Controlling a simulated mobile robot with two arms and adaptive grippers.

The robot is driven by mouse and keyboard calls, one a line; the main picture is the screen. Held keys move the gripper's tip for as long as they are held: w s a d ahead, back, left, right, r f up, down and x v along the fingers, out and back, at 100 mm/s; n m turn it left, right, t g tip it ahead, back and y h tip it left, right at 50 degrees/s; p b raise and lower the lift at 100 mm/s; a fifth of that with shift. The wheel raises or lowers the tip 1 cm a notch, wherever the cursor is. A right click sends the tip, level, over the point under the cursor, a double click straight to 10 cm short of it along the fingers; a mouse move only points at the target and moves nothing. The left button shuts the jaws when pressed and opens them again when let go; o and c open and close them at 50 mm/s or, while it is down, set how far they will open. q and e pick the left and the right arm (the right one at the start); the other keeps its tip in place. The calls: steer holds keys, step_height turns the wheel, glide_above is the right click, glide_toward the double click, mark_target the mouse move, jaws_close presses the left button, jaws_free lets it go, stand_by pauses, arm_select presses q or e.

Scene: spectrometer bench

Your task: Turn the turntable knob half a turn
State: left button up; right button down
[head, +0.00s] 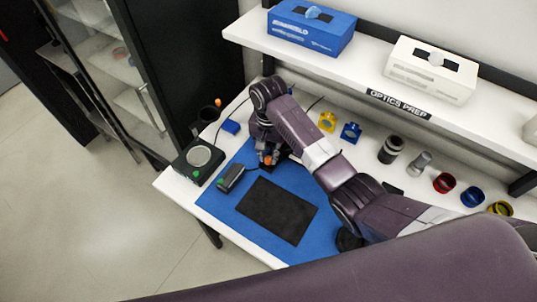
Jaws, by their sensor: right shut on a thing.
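My right gripper (268,155) points down over the back part of the blue mat. It is shut on a small orange knob (267,160), which shows only partly between the fingers. The dark turntable body under the knob is mostly hidden by the gripper and wrist, so I cannot tell how far the knob is turned. My left gripper is not in view.
The blue mat (225,203) carries a black pad (275,211) and a dark box with a green button (231,178). A device with a round plate (199,157) stands left. Yellow and blue mounts (351,132) stand behind my arm, below a white shelf (300,60).

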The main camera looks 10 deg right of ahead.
mark_target(268, 157)
steer(key=shift+w+r, duration=0.1)
steer(key=shift+w, duration=0.05)
steer(key=c, duration=1.8)
jaws_free()
steer(key=shift+o, duration=0.2)
step_height(268, 157, up, 12)
